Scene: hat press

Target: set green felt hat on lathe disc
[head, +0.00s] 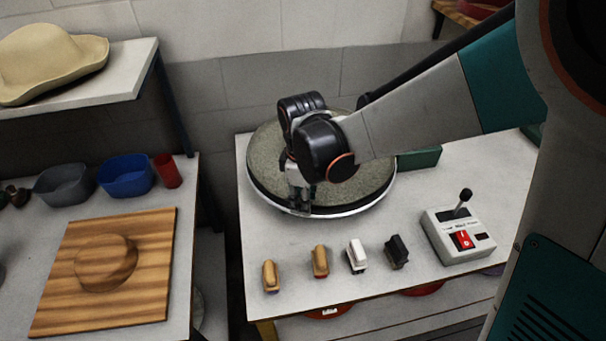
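The lathe disc (363,175) is a wide round plate with a speckled grey-green top, a dark band and a pale rim. It lies on the white table at centre. My gripper (301,207) points down over the disc's front left part, its fingertips close to the near rim. I cannot tell whether the fingers touch the disc, are open or shut, or hold anything. My wrist and arm cover the middle and right of the disc. I cannot make out a green felt hat. A tan brimmed hat (45,62) sits on the shelf at upper left.
A control box (458,236) with a lever and red switch stands at the table's right. Several small brushes (320,262) line the front. A green block (419,157) is behind my arm. The left table holds a wooden hat block (105,262), bowls (126,176) and a red cup (167,171).

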